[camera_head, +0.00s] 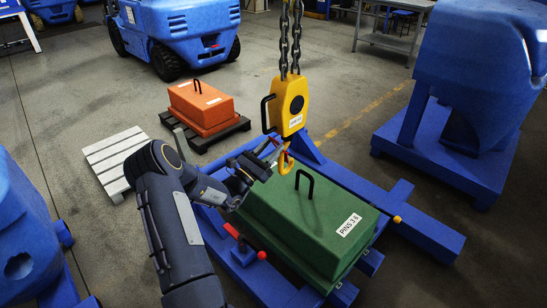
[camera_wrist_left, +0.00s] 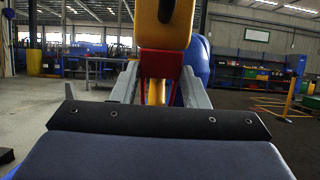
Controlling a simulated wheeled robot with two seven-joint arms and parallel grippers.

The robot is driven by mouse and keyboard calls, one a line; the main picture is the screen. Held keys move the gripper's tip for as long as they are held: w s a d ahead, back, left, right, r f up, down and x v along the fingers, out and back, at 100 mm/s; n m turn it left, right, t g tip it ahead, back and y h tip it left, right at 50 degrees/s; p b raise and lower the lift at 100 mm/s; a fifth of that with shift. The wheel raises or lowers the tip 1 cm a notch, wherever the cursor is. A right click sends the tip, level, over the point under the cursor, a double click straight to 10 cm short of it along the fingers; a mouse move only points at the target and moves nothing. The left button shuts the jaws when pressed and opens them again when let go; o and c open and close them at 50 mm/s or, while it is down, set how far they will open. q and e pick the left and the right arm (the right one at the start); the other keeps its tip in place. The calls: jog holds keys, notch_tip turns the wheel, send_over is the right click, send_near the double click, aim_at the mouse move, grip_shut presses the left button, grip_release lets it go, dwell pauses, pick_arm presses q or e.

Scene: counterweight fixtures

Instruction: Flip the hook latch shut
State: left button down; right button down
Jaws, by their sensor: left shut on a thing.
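A yellow hook block (camera_head: 292,105) hangs from chains, with its yellow hook (camera_head: 286,165) below it, just above the green counterweight (camera_head: 300,225). The red hook latch (camera_head: 283,158) is small and partly hidden at the hook's mouth. My left gripper (camera_head: 277,152) reaches in from the left and is shut on the latch. In the left wrist view, the gripper's fingers (camera_wrist_left: 160,88) stand either side of the red latch (camera_wrist_left: 160,64), with the yellow hook (camera_wrist_left: 156,93) behind it. Whether the latch is fully closed cannot be told. My right gripper is not in view.
The green counterweight has a black handle (camera_head: 304,183) close under the hook and sits on a blue frame (camera_head: 425,237). An orange counterweight (camera_head: 202,103) and a pale pallet (camera_head: 111,160) lie behind my arm. Blue machines stand left and right.

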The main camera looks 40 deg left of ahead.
pick_arm(q)
jog(key=shift+s+f+t+b, duration=0.3)
jog(key=shift+f+t+b, duration=0.45)
jog(key=shift+b, duration=0.7)
jog(key=shift+s+f+t+b, duration=0.25)
jog(key=shift+f+t+b, duration=0.2)
jog(key=shift+t+b, duration=0.8)
jog(key=c, duration=0.8)
grip_release()
jog(key=shift+c, duration=0.2)
jog(key=v, duration=0.7)
jog(key=shift+s+f+b, duration=0.2)
jog(key=shift+s+b, duration=0.15)
